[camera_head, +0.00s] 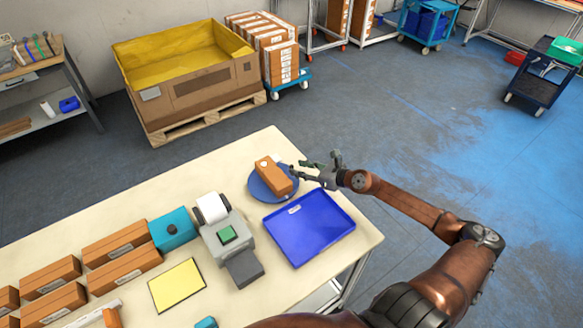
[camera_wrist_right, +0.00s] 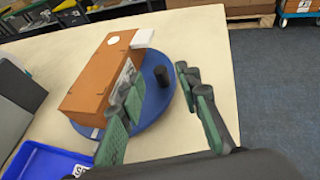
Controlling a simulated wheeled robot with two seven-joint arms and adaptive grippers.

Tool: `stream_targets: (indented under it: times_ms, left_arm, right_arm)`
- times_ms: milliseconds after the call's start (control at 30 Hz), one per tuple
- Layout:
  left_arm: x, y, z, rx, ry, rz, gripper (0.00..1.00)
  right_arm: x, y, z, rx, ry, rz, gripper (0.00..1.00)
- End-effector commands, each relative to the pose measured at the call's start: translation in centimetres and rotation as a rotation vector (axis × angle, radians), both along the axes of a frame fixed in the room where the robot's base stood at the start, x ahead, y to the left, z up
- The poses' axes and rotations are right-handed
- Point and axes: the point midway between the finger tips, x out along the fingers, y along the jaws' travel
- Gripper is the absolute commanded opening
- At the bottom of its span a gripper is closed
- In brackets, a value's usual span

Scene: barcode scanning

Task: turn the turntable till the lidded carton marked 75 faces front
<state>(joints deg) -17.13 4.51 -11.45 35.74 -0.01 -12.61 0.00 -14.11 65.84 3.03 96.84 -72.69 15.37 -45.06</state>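The round blue turntable (camera_head: 258,190) lies near the table's far right corner, and it also shows in the right wrist view (camera_wrist_right: 150,122). One orange-brown carton (camera_head: 272,176) lies across it; in the right wrist view the carton (camera_wrist_right: 95,75) has a white round spot on top and a white piece at its far end. I cannot read a 75 on it. A dark upright peg (camera_wrist_right: 163,77) stands on the turntable's right side. My right gripper (camera_head: 310,171) is open at the turntable's right edge, its green fingers (camera_wrist_right: 168,118) apart with the peg between and beyond them.
A blue tray (camera_head: 308,228) lies just in front of the turntable. A grey device with a green button (camera_head: 227,235), a teal box (camera_head: 172,230), a yellow sheet (camera_head: 177,286) and several brown cartons (camera_head: 124,268) occupy the table's left. The table edge (camera_head: 378,236) is close on the right.

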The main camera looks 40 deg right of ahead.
Motion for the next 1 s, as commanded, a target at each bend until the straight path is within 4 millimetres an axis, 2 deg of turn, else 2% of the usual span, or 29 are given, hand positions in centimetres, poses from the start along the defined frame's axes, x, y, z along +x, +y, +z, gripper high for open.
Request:
stream_targets:
  times_ms: [100, 300, 700, 1000]
  left_arm:
    - [-0.1, 0.0, -0.2, 0.0, 0.001, 0.0, 0.4]
    - [-0.2, 0.1, -0.4, 0.001, 0.004, 0.0, 0.4]
    - [-0.5, 0.1, -0.5, 0.002, 0.008, -0.001, 0.4]
    - [-0.5, 0.1, -0.5, 0.002, 0.008, -0.001, 0.4]
  right_arm:
    - [1.7, 0.4, -0.7, 0.0, -0.002, 0.0, 0.31]
    - [3.5, 0.6, -1.5, 0.002, -0.002, -0.002, 0.31]
    - [4.0, 0.7, -1.8, 0.0, 0.0, -0.004, 0.31]
    - [4.0, 0.7, -1.8, 0.0, 0.0, -0.004, 0.12]
